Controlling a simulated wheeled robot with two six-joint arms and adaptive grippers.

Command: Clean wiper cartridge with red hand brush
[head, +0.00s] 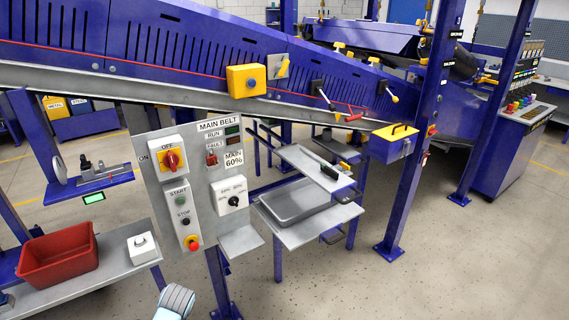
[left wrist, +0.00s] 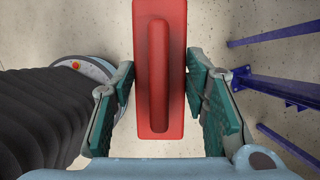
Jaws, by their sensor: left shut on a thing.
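My left gripper (left wrist: 158,78) is shut on the red hand brush (left wrist: 160,30), seen in the left wrist view. The brush is a long red block with a raised handle, held between the green finger pads with the floor below it. Its bristles are not visible. The left gripper and the brush are outside the head view. I cannot pick out the wiper cartridge for certain; a small dark object (head: 330,172) lies on the upper grey shelf of the stand. My right gripper is in neither view.
A MAIN BELT control panel (head: 190,185) stands in front of the blue conveyor (head: 190,40). A grey tray (head: 297,203) sits on the stand behind it. A red bin (head: 58,256) and a white box (head: 141,245) are on the left bench. Floor at right is clear.

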